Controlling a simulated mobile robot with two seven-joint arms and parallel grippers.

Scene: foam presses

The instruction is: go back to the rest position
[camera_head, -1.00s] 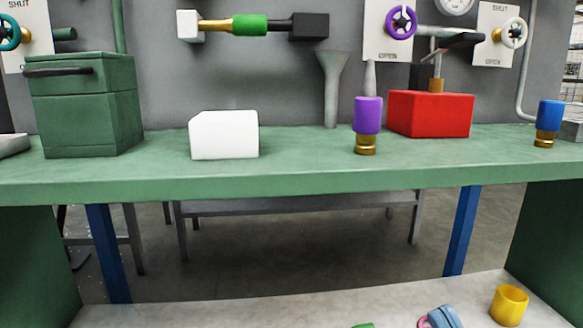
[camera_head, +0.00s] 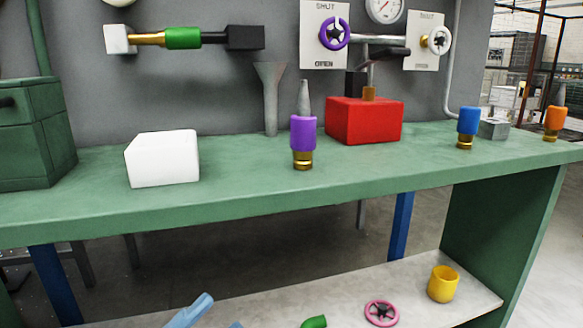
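My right gripper is not in view.
The green bench (camera_head: 240,195) carries a white block (camera_head: 163,160), a purple-topped piece (camera_head: 303,140), a red box (camera_head: 364,121) and a blue-topped piece (camera_head: 467,127). The lower shelf (camera_head: 340,285) holds a yellow cup (camera_head: 443,285), a pink wheel (camera_head: 381,313) and a green piece (camera_head: 314,322).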

